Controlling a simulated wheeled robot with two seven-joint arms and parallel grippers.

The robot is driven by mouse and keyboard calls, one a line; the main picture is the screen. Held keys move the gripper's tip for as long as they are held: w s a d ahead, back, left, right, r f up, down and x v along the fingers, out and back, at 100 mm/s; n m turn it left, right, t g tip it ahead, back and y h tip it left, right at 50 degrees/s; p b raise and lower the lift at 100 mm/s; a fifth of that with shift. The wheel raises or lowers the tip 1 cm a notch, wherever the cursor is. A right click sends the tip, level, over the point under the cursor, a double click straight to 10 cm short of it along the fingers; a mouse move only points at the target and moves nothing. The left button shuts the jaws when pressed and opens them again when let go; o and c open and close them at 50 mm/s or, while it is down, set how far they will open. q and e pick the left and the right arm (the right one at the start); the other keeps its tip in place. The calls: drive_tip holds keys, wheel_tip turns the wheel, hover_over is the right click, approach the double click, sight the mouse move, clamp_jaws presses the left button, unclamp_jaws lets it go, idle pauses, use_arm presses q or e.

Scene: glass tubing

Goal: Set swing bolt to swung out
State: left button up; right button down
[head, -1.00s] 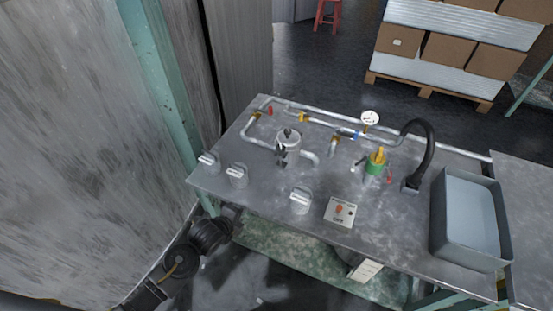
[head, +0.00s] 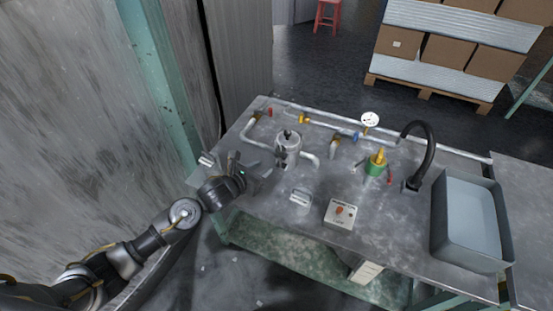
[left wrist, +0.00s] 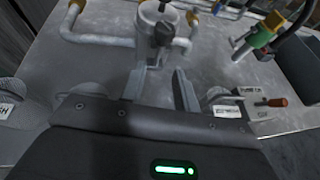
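A grey metal pot (head: 289,145) with pipes on both sides stands on the metal bench; it also shows at the top of the left wrist view (left wrist: 153,14). What looks like the swing bolt, a dark knobbed part (left wrist: 162,36), is at the pot's near side, upright against it. It is small in the head view (head: 281,156). My left gripper (head: 261,170) is left of and in front of the pot, above the bench. In the left wrist view its two fingers (left wrist: 160,82) are apart and empty, pointing toward the bolt without visible contact. My right gripper is not in view.
Grey knobs stand along the front edge, one (head: 301,197) right of my gripper. A switch box (head: 340,214), a green-and-yellow valve (head: 377,165), a black curved spout (head: 430,150) and a grey basin (head: 438,240) are further right. Pipes run behind the pot.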

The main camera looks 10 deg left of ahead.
sight(280, 157)
use_arm(q)
drive_tip(key=x, duration=1)
drive_tip(key=shift+s, duration=0.1)
drive_tip(key=shift+c, duration=0.4)
clamp_jaws()
